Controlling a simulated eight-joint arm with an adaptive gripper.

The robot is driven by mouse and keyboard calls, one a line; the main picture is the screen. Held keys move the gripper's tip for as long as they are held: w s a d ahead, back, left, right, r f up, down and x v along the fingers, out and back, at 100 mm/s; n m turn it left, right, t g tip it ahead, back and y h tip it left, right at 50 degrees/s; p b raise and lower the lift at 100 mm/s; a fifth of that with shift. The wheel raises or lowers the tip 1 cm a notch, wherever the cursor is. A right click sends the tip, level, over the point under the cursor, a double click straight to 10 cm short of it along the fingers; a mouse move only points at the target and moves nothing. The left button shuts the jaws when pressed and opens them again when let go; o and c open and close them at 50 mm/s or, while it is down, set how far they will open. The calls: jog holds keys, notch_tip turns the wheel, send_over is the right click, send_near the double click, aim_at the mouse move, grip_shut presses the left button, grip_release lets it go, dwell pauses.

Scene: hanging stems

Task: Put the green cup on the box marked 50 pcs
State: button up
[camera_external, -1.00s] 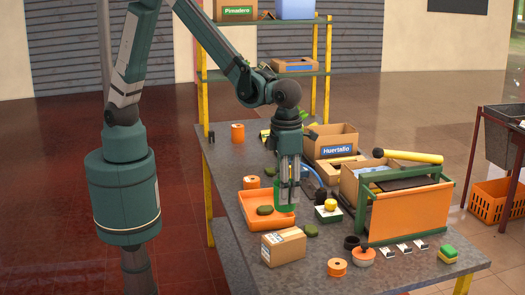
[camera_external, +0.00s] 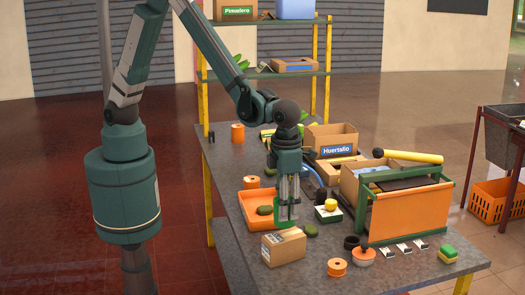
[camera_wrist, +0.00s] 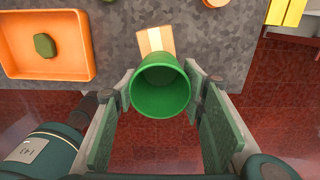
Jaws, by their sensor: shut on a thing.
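The green cup (camera_external: 284,217) is between the fingers of my gripper (camera_external: 288,205), which is shut on it. In the wrist view the round cup (camera_wrist: 160,88) is seen into its open, empty mouth, with a finger pad on each side. A small closed cardboard box (camera_external: 284,247) stands near the table's left edge, just below the cup in the external picture. It carries printed marks too small to read. In the wrist view the box (camera_wrist: 154,38) shows just beyond the cup, partly hidden by it.
An orange spool (camera_external: 337,267), a black ring (camera_external: 351,242) and an orange-sided rack (camera_external: 405,213) stand to the right. The grey table (camera_external: 240,240) ends close to the left of the box.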

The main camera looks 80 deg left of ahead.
jog(key=shift+f, duration=2.05)
jog(key=shift+f, duration=0.15)
jog(key=o, duration=0.9)
jog(key=shift+c, duration=0.2)
notch_tip(320, 180, up, 12)
jog(key=shift+r, duration=0.2)
